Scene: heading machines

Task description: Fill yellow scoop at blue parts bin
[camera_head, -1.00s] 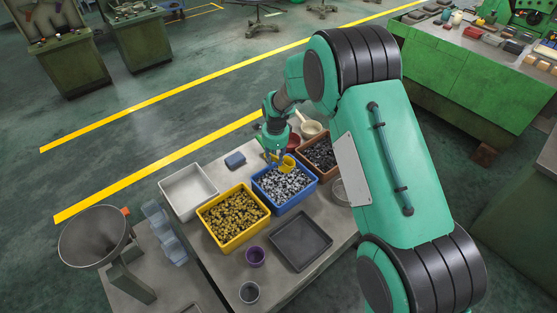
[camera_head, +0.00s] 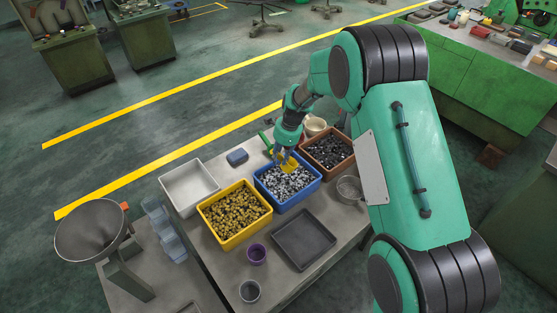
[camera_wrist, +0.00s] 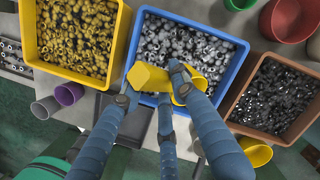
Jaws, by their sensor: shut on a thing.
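The yellow scoop (camera_head: 290,166) is in my gripper (camera_head: 283,156), over the blue parts bin (camera_head: 301,202). In the wrist view my gripper (camera_wrist: 157,96) has its blue fingers around the scoop (camera_wrist: 150,77). The scoop is low at the grey metal parts (camera_wrist: 185,42), toward the near side of the blue bin (camera_wrist: 229,76). I cannot tell how deep its lip sits or whether parts lie in it; fingers hide some of the scoop.
A yellow bin (camera_head: 231,237) of brass-coloured parts stands left of the blue bin, a brown bin (camera_head: 328,170) of dark parts right. A white empty bin (camera_head: 188,188), black tray (camera_head: 304,240) and purple cup (camera_head: 257,252) are nearby. A red cup (camera_wrist: 290,18) stands behind the bins.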

